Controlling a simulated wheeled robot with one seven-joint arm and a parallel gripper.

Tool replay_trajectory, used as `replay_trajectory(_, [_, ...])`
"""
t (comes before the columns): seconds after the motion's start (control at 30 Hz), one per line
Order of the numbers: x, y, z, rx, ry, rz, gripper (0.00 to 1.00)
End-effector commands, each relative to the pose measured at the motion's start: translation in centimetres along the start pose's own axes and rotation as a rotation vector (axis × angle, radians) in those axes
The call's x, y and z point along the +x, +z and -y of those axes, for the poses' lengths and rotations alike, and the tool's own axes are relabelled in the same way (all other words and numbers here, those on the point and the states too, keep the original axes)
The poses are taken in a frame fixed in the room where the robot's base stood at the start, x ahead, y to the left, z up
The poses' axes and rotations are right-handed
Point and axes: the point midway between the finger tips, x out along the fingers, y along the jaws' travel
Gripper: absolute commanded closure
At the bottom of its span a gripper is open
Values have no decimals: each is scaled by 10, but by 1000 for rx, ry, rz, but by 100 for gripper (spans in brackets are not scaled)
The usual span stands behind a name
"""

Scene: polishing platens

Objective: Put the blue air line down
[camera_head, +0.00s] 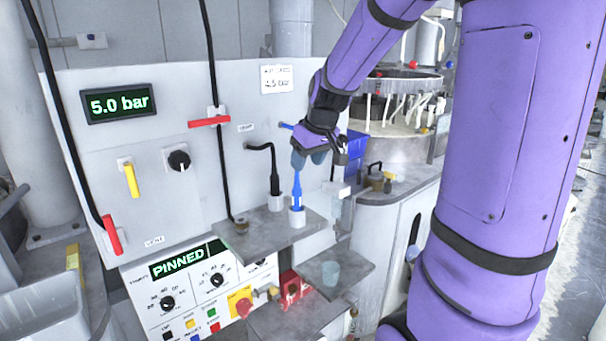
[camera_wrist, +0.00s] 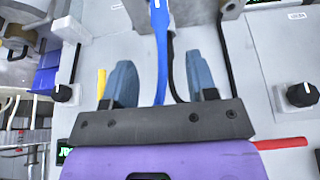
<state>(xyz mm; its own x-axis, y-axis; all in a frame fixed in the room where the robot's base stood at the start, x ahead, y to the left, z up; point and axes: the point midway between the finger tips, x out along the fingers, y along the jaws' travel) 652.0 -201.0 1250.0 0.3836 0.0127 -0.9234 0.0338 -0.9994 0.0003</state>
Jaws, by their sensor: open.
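The blue air line (camera_head: 297,188) stands upright in a white holder (camera_head: 297,215) on a grey shelf in the head view. In the wrist view the blue air line (camera_wrist: 161,45) runs between the two fingers, with space on both sides. My gripper (camera_head: 308,158) is open around or just above the line's upper part, with its blue-grey fingers pointing down. The fingers (camera_wrist: 160,75) also show spread apart in the wrist view. The upper end of the line is partly hidden behind my gripper in the head view.
A black line (camera_head: 275,182) stands in a similar holder just left on the same shelf (camera_head: 262,238). The wall panel with a 5.0 bar display (camera_head: 118,103) rises behind. A lower shelf (camera_head: 355,270) carries a pale cup (camera_head: 331,273). A round machine (camera_head: 400,80) stands at the right.

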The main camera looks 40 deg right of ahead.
Motion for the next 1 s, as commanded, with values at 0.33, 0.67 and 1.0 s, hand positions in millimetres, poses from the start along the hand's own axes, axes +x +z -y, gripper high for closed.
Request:
replay_trajectory(0.33, [-34, 8, 17, -5, -3, -6, 48])
replay_trajectory(0.67, [-102, 74, 94, -5, -5, -32, 48])
replay_trajectory(1.0, [-140, 156, 135, 21, 7, -61, 48])
